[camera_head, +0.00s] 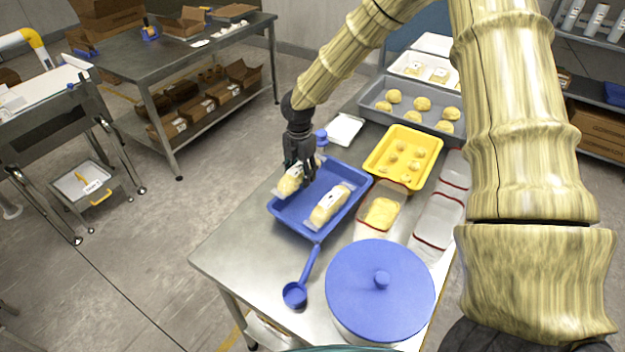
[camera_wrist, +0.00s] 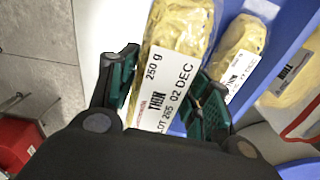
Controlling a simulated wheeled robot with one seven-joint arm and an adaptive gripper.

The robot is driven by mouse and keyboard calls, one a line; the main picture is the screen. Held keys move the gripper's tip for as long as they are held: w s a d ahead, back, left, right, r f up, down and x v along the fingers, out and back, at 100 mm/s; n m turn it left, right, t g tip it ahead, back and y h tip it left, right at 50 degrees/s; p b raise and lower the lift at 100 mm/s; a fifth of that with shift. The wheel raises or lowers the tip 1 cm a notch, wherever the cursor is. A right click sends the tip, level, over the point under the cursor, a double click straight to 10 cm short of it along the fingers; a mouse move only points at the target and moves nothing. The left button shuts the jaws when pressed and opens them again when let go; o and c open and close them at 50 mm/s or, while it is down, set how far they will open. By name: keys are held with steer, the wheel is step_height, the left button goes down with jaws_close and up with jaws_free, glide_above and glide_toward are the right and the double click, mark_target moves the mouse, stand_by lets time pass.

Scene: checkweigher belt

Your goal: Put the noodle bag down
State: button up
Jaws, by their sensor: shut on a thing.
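My gripper (camera_head: 298,168) is shut on a noodle bag (camera_head: 289,183), a clear bag of yellow noodles with a white label. In the wrist view the noodle bag (camera_wrist: 174,40) lies between the two green-padded fingers (camera_wrist: 160,95), its label reading 250 g. The held bag is at the left side of the blue tray (camera_head: 280,212), overlapping its rim; I cannot tell whether it touches the tray. A second noodle bag (camera_head: 330,205) lies in the tray to the right, and it also shows in the wrist view (camera_wrist: 243,42).
A blue scoop (camera_head: 296,293) and a blue-lidded tub (camera_head: 380,290) stand in front of the tray. A yellow tray (camera_head: 403,157) and clear containers, one with noodles (camera_head: 381,213), stand to the right. Bare steel table (camera_head: 232,245) is free at the front left.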

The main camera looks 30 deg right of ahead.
steer(key=shift+s+d+p, duration=0.45)
steer(key=shift+s+d, duration=0.65)
steer(key=shift+s+d+f, duration=0.2)
steer(key=shift+f, duration=0.1)
steer(key=shift+f+p, duration=0.9)
steer(key=shift+f, duration=0.65)
steer(key=shift+f, duration=0.1)
steer(key=shift+f, duration=0.3)
steer(key=shift+f, duration=0.25)
